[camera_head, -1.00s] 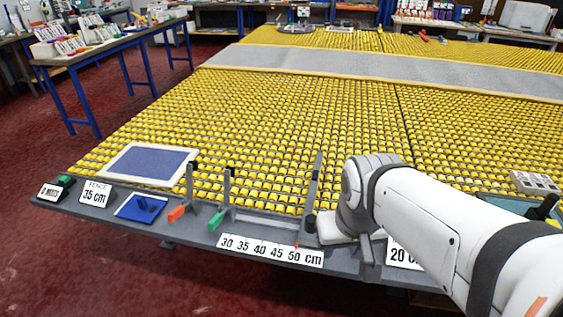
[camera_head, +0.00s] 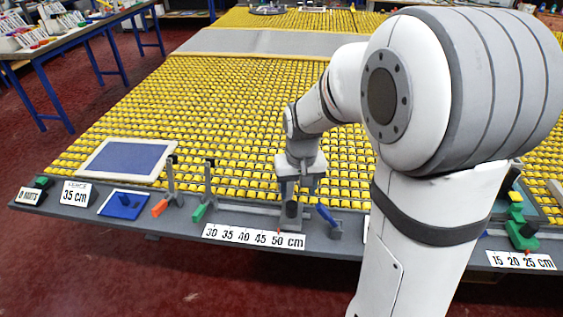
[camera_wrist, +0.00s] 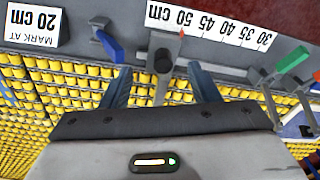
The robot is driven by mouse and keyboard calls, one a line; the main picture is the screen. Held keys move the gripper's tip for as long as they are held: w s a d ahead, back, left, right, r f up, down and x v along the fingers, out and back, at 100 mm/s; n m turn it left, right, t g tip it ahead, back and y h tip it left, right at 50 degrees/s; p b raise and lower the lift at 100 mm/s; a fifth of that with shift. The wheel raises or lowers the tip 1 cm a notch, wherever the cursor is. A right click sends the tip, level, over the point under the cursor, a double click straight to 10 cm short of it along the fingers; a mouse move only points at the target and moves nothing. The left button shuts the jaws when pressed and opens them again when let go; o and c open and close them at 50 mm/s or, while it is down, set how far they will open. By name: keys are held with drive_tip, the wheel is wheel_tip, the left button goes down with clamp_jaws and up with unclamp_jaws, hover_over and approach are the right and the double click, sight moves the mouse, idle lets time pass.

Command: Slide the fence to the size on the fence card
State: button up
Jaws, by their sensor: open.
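The fence card (camera_head: 75,193) reads 35 cm at the bench's left front. The fence is a narrow grey bar with an upright black knob (camera_head: 291,209) on its front carriage; knob (camera_wrist: 163,60) and carriage also show in the wrist view. A small red pointer (camera_wrist: 182,33) on the carriage stands at the 50 mark of the scale strip (camera_head: 253,237), marked 30 to 50 cm. My gripper (camera_head: 298,190) is pointed down over the carriage. In the wrist view its open fingers (camera_wrist: 160,78) stand either side of the fence, with gaps on both sides.
A blue lever (camera_head: 326,216) stands close right of the fence. Orange (camera_head: 160,207) and green (camera_head: 199,212) levers stand at the left of the scale. A blue pad (camera_head: 122,204) and a framed blue panel (camera_head: 125,158) lie farther left. Yellow rollers (camera_head: 230,120) cover the bench behind.

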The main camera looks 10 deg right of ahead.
drive_tip(key=p, duration=0.1)
hover_over(292, 204)
drive_tip(key=shift+g, duration=0.4)
wheel_tip(292, 204, down, 5)
drive_tip(key=shift+s+f, duration=0.1)
drive_tip(key=shift+s, duration=0.05)
drive_tip(key=shift+f, duration=0.25)
wheel_tip(292, 204, down, 8)
drive_tip(key=shift+r+p, duration=0.15)
drive_tip(key=shift+p, duration=0.35)
